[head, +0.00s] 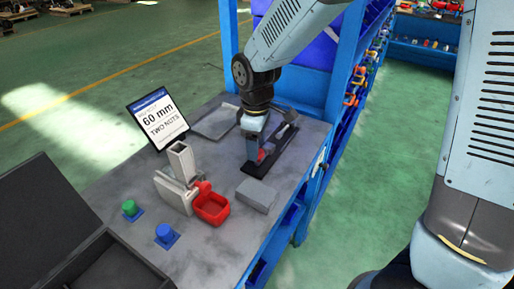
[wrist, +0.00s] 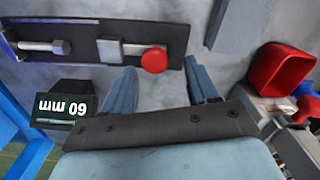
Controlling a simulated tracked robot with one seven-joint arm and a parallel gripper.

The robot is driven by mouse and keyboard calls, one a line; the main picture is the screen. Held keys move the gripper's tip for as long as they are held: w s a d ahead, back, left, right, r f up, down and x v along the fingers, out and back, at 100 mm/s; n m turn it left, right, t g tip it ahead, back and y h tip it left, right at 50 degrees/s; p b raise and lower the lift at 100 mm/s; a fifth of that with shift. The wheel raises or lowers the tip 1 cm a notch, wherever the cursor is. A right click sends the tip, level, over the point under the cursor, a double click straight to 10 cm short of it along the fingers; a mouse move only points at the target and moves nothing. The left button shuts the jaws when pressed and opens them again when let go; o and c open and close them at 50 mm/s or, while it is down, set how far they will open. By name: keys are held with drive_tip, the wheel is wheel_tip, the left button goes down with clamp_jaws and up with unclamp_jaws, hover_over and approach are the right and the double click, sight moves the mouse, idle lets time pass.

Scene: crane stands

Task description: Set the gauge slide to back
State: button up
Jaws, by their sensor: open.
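The gauge (wrist: 85,30) is a dark flat base on the bench, crossing the upper left of the wrist view. It carries a grey slide block (wrist: 110,50) with a bar ending in a round red knob (wrist: 154,60). In the head view the dark base (head: 283,150) lies on the right part of the bench, and the red knob shows low beside my gripper (head: 254,152). In the wrist view my gripper (wrist: 160,66) is open. The red knob appears between its two fingertips; whether either finger touches it I cannot tell.
A bolt (wrist: 45,46) lies at the left of the gauge base. A sign (head: 157,120) reads "60 mm TWO NUTS". A red bin (head: 211,208), grey block (head: 256,194) and green (head: 129,208) and blue (head: 166,234) buttons stand nearby.

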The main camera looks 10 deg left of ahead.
wheel_tip(320, 180, up, 12)
idle(0.4)
drive_tip(key=shift+d+r, duration=0.1)
drive_tip(key=shift+r, duration=0.05)
drive_tip(key=s+d+r+m+t, duration=0.1)
drive_tip(key=d+r+m, duration=0.25)
drive_tip(key=d, duration=0.45)
drive_tip(key=s+d+r+m+t, duration=0.2)
drive_tip(key=d+m, duration=0.2)
drive_tip(key=d, duration=0.4)
drive_tip(key=s+d+r+m+t, duration=0.15)
drive_tip(key=d+m, duration=0.25)
drive_tip(key=d, duration=0.4)
drive_tip(key=s+d+m+t, duration=0.1)
drive_tip(key=s+d+m, duration=0.4)
drive_tip(key=d, duration=0.2)
drive_tip(key=shift+s+d+r, duration=0.25)
drive_tip(key=shift+d+r, duration=0.1)
drive_tip(key=shift+r, duration=0.05)
